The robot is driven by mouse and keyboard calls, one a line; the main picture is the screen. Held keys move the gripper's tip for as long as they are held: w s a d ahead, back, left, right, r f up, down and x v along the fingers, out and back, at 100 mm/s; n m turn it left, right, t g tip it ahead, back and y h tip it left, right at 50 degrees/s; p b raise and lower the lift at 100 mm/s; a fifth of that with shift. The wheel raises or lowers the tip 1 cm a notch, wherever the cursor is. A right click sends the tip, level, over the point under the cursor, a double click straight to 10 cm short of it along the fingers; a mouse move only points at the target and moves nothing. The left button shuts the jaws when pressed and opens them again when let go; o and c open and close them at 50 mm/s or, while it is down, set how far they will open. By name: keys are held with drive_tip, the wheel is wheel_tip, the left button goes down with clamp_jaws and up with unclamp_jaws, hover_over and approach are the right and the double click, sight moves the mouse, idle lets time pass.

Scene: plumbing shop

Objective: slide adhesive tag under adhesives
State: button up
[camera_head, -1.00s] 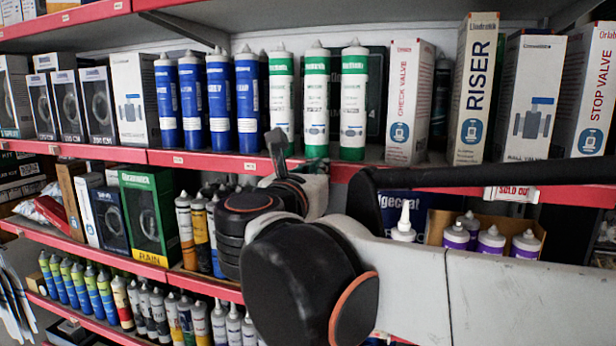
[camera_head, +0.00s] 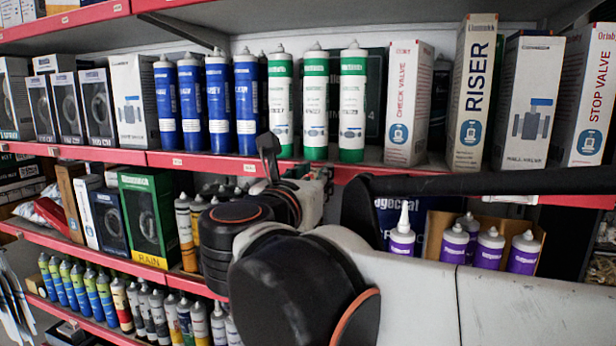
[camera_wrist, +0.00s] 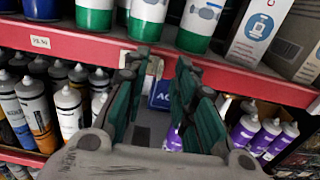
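My gripper (camera_wrist: 158,75) shows in the wrist view with its two dark green fingers apart, pointing at the red shelf edge (camera_wrist: 235,75). A pale tag (camera_wrist: 140,62) shows on or in front of that edge between the fingers; I cannot tell if they touch it, and its text is unreadable. In the head view the gripper (camera_head: 272,155) is at the shelf edge below the green-and-white tubes, largely hidden by my arm. Blue tubes (camera_head: 191,104) and green-and-white tubes (camera_head: 315,104) stand upright on the upper shelf. No label reading "adhesive" is legible.
Small price tags (camera_head: 249,168) sit on the upper shelf edge. Valve boxes (camera_head: 408,104) stand right of the tubes. Purple bottles (camera_head: 489,250) and a blue box (camera_wrist: 160,93) are below that shelf. More tubes (camera_head: 184,230) stand on the lower shelves, behind my arm.

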drive_tip(key=v, duration=0.9)
drive_tip(key=shift+s, duration=0.4)
drive_tip(key=s+d+f+m+g+b, duration=0.1)
drive_tip(key=d+f+m+g+b, duration=0.35)
drive_tip(key=f, duration=0.75)
drive_tip(key=d+f+m+g+y+b, duration=0.1)
drive_tip(key=d+f+m+b, duration=0.5)
drive_tip(key=f, duration=0.6)
drive_tip(key=s+d+f+m+g+b, duration=0.15)
drive_tip(key=d+f+m+b, duration=0.4)
drive_tip(key=f, duration=0.65)
drive_tip(key=s+d+f+m+g+y+b, duration=0.1)
drive_tip(key=s+d+f+m+y+b, duration=0.1)
drive_tip(key=f+m+b, duration=0.6)
drive_tip(key=s+d+f+m+g+y+b, duration=0.1)
drive_tip(key=s+f+m+b, duration=0.4)
drive_tip(key=f, duration=1.5)
drive_tip(key=d+m+y+b, duration=0.1)
drive_tip(key=m+y+b, duration=0.1)
drive_tip(key=b, duration=0.3)
drive_tip(key=shift+d+f+m+g, duration=0.25)
drive_tip(key=shift+m+g, duration=0.15)
drive_tip(key=shift+m, duration=0.1)
